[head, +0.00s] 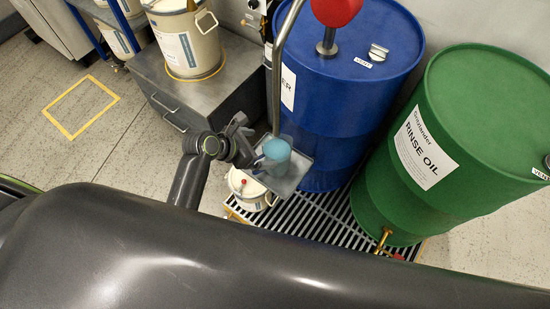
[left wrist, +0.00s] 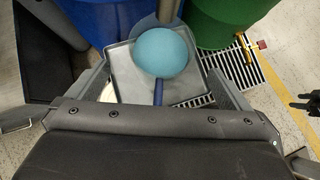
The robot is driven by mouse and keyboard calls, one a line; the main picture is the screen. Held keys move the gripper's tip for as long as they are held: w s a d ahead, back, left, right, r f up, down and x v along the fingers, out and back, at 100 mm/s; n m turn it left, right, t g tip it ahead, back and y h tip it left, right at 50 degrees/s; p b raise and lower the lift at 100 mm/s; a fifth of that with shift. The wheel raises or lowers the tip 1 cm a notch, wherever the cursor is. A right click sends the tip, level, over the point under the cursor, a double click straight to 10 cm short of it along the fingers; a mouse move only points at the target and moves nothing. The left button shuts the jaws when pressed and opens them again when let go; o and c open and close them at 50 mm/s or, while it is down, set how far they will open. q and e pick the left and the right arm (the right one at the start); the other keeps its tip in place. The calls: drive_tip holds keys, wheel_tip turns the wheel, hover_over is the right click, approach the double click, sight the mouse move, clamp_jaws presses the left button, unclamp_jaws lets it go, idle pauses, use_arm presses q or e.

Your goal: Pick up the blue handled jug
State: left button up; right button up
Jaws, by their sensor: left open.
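The jug (head: 276,150) has a translucent body and a light blue round top surface. It stands on a small grey tray (head: 291,182) at the edge of the blue drum. My left gripper (head: 250,146) is open just left of the jug. In the left wrist view the jug (left wrist: 161,52) is ahead, with its dark blue handle (left wrist: 158,92) pointing toward me between the spread fingers. The fingers look apart from the handle.
The blue drum (head: 345,100) with a bent metal pipe (head: 276,75) stands behind the jug. A green drum (head: 455,140) is to the right. A white pail (head: 247,190) sits below the tray on a slatted grate (head: 310,214).

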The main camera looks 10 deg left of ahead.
use_arm(q)
drive_tip(key=x, duration=0.7)
drive_tip(key=shift+w+d, duration=0.2)
drive_tip(key=shift+d, duration=0.1)
drive_tip(key=c, duration=1.8)
drive_tip(key=shift+c, duration=0.7)
drive_tip(key=shift+r, duration=0.2)
